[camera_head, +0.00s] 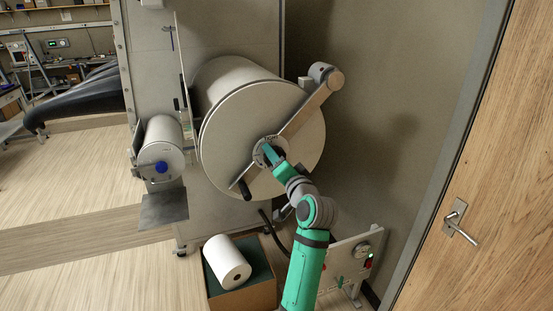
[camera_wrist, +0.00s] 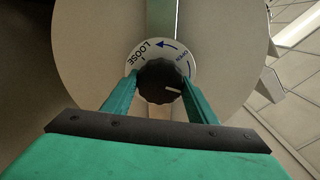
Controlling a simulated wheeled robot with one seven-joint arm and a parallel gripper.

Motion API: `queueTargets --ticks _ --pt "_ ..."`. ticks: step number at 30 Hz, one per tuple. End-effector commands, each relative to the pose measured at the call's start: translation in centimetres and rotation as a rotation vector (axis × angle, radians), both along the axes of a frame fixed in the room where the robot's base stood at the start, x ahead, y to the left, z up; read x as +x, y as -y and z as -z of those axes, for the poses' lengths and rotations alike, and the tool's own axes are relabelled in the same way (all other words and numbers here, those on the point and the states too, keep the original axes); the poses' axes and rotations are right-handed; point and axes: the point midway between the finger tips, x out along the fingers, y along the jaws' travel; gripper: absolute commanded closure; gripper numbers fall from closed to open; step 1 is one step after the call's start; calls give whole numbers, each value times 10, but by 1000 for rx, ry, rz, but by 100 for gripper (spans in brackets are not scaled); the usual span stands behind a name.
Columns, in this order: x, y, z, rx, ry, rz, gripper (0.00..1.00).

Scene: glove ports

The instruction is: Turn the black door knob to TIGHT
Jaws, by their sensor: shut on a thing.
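The black door knob (camera_wrist: 158,84) sits in the middle of a round white label plate (camera_wrist: 143,62). A white mark on the knob points right in the wrist view. My gripper (camera_wrist: 161,88) is shut on the knob, one green finger on each side. In the head view my gripper (camera_head: 270,153) reaches the centre of the large round grey door (camera_head: 230,140) and hides most of the knob.
A grey bar (camera_head: 305,112) crosses the door, with a black handle (camera_head: 245,190) at its lower end. A smaller cylinder (camera_head: 160,146) with a blue knob is at the left. A white roll (camera_head: 227,262) lies in a box below. A wooden door (camera_head: 500,190) is at the right.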

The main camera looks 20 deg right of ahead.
Motion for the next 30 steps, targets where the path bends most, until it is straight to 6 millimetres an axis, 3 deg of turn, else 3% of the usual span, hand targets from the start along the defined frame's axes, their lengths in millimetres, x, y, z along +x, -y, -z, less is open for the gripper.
queueTargets --ticks 15,30 --pt "0 2 1 402 -14 1 70" --pt "-1 2 2 520 -18 3 70"
